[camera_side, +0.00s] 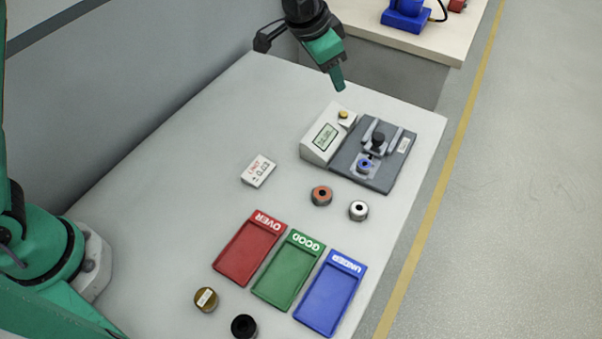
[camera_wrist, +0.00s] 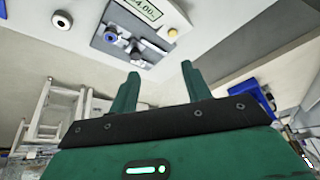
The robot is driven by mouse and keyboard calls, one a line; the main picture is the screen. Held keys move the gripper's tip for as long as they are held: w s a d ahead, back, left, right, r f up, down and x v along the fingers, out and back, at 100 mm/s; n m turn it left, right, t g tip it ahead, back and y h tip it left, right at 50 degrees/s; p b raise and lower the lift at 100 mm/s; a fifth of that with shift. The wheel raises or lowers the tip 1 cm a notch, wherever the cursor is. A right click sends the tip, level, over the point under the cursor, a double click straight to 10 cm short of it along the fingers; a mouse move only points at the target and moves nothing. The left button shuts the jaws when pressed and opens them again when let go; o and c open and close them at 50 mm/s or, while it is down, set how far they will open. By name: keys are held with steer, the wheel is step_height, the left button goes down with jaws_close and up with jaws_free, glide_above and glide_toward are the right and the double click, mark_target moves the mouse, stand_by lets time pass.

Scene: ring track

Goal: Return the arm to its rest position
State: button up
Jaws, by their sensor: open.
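My gripper (camera_side: 337,84) hangs in the air above the far end of the table, beyond the gauge. Its two green fingers stand apart in the wrist view (camera_wrist: 160,78), with nothing between them. The rest of my arm is partly out of frame in the side view.
A gauge with a display (camera_side: 326,137) joins a grey fixture (camera_side: 346,151) holding a blue ring (camera_side: 365,166). Orange (camera_side: 321,195) and white (camera_side: 358,210) rings lie nearer.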

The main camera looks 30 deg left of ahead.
steer(key=s+a+r+n+t, duration=0.1)
steer(key=s+a+r+n, duration=0.1)
steer(key=s+a+r, duration=0.55)
steer(key=s+a+r+n, duration=0.2)
steer(key=s+a, duration=0.3)
steer(key=a, duration=0.5)
steer(key=s+a+f+n+y, duration=0.1)
steer(key=s+a, duration=0.3)
steer(key=s, duration=0.4)
steer(key=s+a+f+n+y, duration=0.1)
steer(key=s+a+f+n, duration=0.1)
steer(key=s+a, duration=0.3)
steer(key=s, duration=0.3)
steer(key=shift+s+f+t, duration=0.3)
steer(key=shift+s, duration=0.1)
